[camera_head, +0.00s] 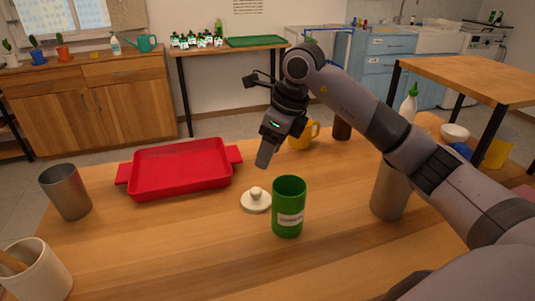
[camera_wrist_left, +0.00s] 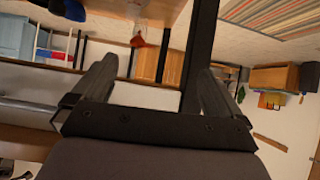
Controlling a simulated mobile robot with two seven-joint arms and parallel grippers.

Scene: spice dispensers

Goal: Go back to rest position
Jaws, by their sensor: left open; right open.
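My right gripper (camera_head: 268,148) hangs over the table, pointing down, behind the green canister and lid. Its fingers look empty and touch nothing that I can see. The green canister (camera_head: 288,210), with a white label, stands upright and looks open at the top. A white lid with a knob (camera_head: 256,203) lies on the table to its left. My left gripper is not in the head view. In the left wrist view its two fingers (camera_wrist_left: 150,90) are wide apart with nothing between them.
A red tray (camera_head: 180,172) lies at left on the wooden table (camera_head: 190,250). A metal cup (camera_head: 66,192) and white crock (camera_head: 38,272) stand at the left edge. A yellow mug (camera_head: 303,136) is behind my right gripper. A grey cylinder (camera_head: 388,195) stands beside my right arm.

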